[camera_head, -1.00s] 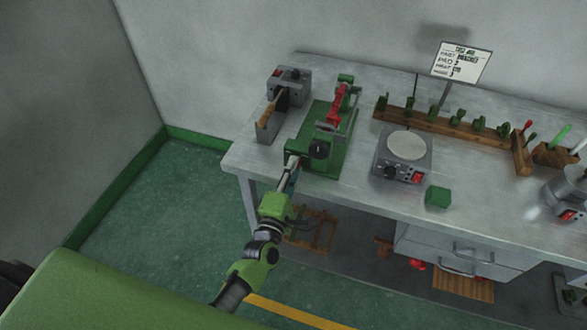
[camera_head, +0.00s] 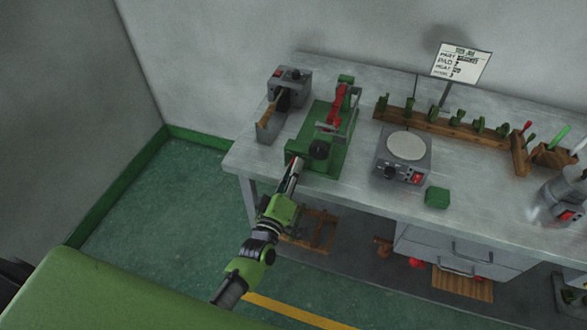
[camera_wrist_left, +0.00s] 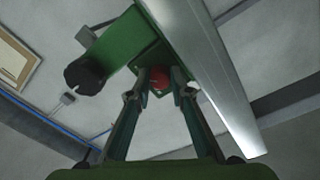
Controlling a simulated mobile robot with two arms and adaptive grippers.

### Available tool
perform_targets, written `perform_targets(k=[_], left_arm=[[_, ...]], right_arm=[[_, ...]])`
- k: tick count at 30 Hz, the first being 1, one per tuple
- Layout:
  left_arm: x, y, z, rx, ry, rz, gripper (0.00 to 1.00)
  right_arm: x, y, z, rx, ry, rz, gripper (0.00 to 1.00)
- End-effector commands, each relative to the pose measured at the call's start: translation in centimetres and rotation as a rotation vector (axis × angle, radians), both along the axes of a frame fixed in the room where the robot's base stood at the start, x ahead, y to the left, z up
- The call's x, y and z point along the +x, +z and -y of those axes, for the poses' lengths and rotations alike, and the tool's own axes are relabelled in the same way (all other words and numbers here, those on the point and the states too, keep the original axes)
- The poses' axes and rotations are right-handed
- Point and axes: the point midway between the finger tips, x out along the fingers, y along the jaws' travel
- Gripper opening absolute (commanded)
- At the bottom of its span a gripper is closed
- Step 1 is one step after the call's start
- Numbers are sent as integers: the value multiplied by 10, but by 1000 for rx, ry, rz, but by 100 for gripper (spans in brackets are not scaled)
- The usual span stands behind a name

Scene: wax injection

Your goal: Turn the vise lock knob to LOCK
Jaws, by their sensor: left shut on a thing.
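The green vise (camera_head: 330,145) stands on the workbench near its left end, with a red part (camera_head: 338,103) between its upright parts. A black round knob (camera_head: 319,149) is on its front block and also shows at the left in the left wrist view (camera_wrist_left: 85,75). A small red knob (camera_wrist_left: 159,80) sits on the vise's green end plate in the left wrist view. My left gripper (camera_head: 295,165) is at the vise's front edge. Its fingers (camera_wrist_left: 160,82) are shut around the red knob. No LOCK marking is legible. My right gripper is out of view.
A grey box with a wooden-handled tool (camera_head: 270,112) stands left of the vise. A grey device with a round plate (camera_head: 405,146) and a green block (camera_head: 437,197) are to its right. The bench's front edge (camera_head: 270,182) is close to my left gripper.

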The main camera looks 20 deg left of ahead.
Motion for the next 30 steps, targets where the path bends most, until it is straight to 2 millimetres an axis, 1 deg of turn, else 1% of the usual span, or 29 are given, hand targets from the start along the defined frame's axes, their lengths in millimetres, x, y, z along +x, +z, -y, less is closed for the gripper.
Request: perform_targets(k=[6,17,18,19,20,27,30], left_arm=[[0,-1,0,32,0,-1,0],[0,-1,0,35,0,-1,0],[0,-1,0,35,0,-1,25],[0,-1,0,34,0,-1,33],[0,-1,0,34,0,-1,37],[-1,-1,0,33,0,-1,37],[-6,-2,0,33,0,-1,37]], right_arm=[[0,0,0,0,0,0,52],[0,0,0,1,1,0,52],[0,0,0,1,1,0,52],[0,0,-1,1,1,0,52],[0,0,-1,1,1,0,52],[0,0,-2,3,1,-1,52],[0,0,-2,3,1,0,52]])
